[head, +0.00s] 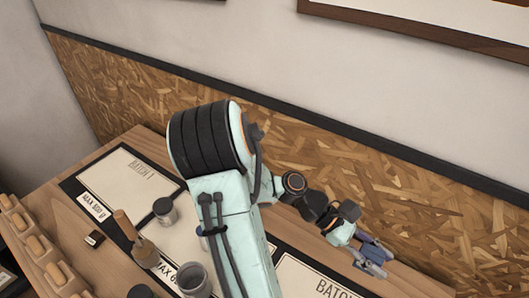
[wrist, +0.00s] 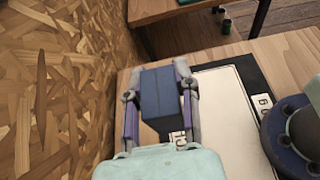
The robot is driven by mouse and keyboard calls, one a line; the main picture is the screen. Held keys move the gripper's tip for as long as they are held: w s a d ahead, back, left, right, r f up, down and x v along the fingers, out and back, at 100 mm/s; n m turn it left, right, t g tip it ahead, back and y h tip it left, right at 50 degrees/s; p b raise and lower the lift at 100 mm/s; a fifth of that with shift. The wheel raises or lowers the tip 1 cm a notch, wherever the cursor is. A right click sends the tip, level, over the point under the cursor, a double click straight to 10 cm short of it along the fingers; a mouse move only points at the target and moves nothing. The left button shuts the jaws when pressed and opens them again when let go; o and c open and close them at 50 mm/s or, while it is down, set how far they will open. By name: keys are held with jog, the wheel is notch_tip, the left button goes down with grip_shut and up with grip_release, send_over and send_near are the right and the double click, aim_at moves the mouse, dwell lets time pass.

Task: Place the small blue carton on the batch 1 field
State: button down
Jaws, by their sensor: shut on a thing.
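My gripper (head: 372,262) is at the far right of the head view, near the table's back edge by the wall. In the wrist view my gripper (wrist: 158,76) is shut on the small blue carton (wrist: 160,96), with one finger on each side. In the head view the carton (head: 375,247) is small and partly hidden by the fingers. The batch 1 field (head: 125,182), a pale panel with a dark border, lies at the left end of the table, well apart from the gripper. Its printed name is readable and its surface looks bare.
Another batch field (head: 318,282) lies at the right, near my gripper. A middle field is partly covered by my arm. A lidded jar (head: 165,211), a wooden-handled brush (head: 143,250), a grey cup (head: 195,280) and a small black box (head: 94,238) stand along the left and front.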

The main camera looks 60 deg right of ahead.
jog(key=w+d+f+n+t+h, duration=0.15)
jog(key=w+d+n+h, duration=0.4)
jog(key=w, duration=0.55)
jog(key=w+d+f+n+t+h, duration=0.1)
jog(key=w+d+n+t+h, duration=0.3)
jog(key=w+d, duration=0.55)
jog(key=w+a+n+t+h, duration=0.2)
jog(key=w+n+h, duration=0.1)
jog(key=w, duration=0.9)
notch_tip(320, 180, up, 3)
jog(key=n+t+y, duration=0.3)
jog(key=n+t, duration=1.2)
jog(key=t, duration=0.1)
send_over(134, 205)
jog(key=shift+m+g, duration=0.25)
notch_tip(134, 205, down, 21)
jog(key=shift+f, duration=0.2)
jog(key=shift+f, duration=0.15)
